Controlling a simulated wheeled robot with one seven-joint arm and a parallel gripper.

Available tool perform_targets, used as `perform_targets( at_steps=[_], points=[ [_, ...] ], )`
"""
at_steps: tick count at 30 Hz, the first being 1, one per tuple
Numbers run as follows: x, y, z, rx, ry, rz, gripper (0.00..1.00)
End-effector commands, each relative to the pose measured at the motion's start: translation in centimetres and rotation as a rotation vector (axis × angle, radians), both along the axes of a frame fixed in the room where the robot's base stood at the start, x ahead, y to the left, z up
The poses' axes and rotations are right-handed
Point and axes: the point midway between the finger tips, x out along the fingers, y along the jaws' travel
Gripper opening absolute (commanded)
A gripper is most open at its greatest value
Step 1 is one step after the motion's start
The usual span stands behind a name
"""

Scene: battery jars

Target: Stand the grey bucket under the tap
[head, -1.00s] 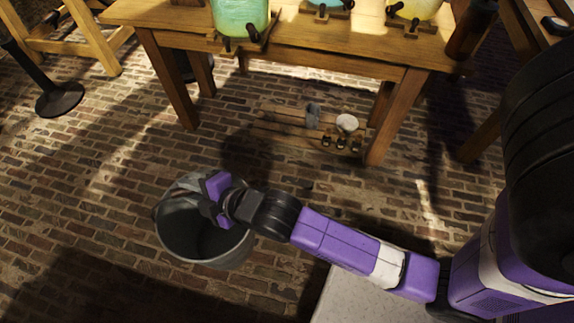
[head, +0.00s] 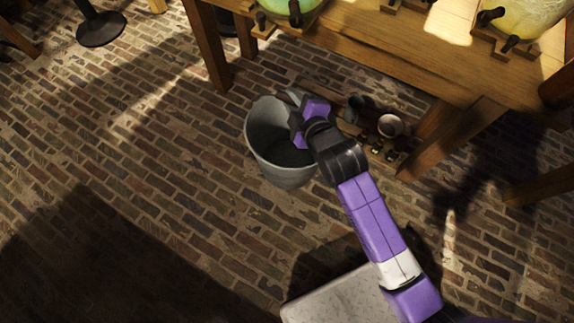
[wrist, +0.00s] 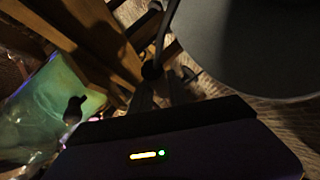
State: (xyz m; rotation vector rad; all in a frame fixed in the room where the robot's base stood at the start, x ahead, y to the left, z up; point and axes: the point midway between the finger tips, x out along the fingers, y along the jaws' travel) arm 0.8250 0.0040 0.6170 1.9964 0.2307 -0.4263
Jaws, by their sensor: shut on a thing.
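The grey bucket (head: 283,176) hangs upright or nearly so in my grip, in front of the wooden table, and its inside looks empty. My gripper (head: 300,116) is shut on its upper right side; whether on rim or handle I cannot tell. The bucket also shows at the upper right of the wrist view (wrist: 245,45). A tap (head: 295,13) sits at the front of the green jar (head: 316,6), cut off by the top edge. The green jar also shows in the wrist view (wrist: 50,105), with a dark tap (wrist: 74,109).
The wooden table (head: 400,55) has thick legs, one just behind the bucket to the left. A yellow jar (head: 530,18) with dark taps stands on its right. A low slatted shelf with small items (head: 390,126) lies right of the bucket.

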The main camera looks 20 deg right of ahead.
Motion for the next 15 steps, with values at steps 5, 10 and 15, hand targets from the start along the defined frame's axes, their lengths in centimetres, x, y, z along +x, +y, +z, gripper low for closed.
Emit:
perform_targets(
  at_steps=[5,10,15],
  points=[
    [4.6,0.0,-1.5,-0.002,-0.014,-0.017,0.00],
    [7.2,-0.1,-2.3,-0.008,-0.012,-0.030,0.00],
    [8.2,-0.2,-2.6,-0.014,-0.014,-0.034,0.00]
  ],
)
